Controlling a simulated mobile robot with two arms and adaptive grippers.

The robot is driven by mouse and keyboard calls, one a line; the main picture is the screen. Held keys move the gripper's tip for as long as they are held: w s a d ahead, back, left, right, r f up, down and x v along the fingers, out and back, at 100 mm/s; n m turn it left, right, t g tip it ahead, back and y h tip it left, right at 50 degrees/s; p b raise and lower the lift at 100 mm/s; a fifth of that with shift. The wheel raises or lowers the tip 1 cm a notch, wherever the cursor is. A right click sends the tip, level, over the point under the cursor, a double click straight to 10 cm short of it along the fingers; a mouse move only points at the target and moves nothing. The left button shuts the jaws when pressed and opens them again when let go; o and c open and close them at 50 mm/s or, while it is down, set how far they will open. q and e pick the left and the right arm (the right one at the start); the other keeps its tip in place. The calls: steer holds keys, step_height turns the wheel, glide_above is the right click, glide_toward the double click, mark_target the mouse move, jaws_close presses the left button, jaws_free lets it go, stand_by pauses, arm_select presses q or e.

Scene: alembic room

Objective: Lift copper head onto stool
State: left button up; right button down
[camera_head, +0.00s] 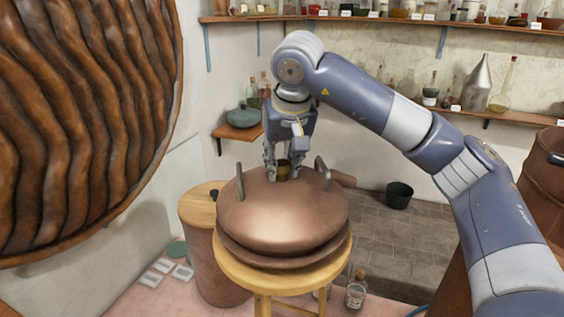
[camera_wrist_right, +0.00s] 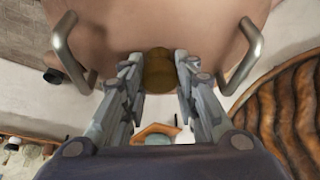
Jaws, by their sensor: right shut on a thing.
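The copper head (camera_head: 280,215) is a wide, rounded copper dome with a lower rim, two grey side handles and a brass-coloured knob on top. It is over the round wooden stool (camera_head: 232,273), its underside close to or touching the seat; I cannot tell which. My right gripper (camera_head: 283,173) points down and is shut on the knob of the copper head. In the right wrist view the fingers (camera_wrist_right: 160,72) are on either side of the knob, with the copper surface (camera_wrist_right: 155,22) and both handles beyond. My left gripper is not in view.
A barrel with a wooden lid (camera_head: 197,207) stands close at the left of the stool. Glass bottles (camera_head: 356,291) stand on the floor at the right. A black bucket (camera_head: 399,195) stands behind on the tiled floor. Shelves of glassware (camera_head: 505,115) line the back wall.

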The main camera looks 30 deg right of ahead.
steer(key=shift+r, duration=0.45)
steer(key=shift+f, duration=0.15)
steer(key=shift+f+b, duration=0.35)
steer(key=shift+f, duration=0.55)
stand_by(0.7)
steer(key=c, duration=1.2)
jaws_free()
steer(key=shift+s+a+f, duration=0.1)
steer(key=shift+s+f, duration=0.05)
steer(key=shift+f, duration=0.05)
steer(key=shift+r, duration=0.4)
steer(key=v, duration=1.1)
steer(key=shift+s+r, duration=0.25)
steer(key=shift+s, duration=0.05)
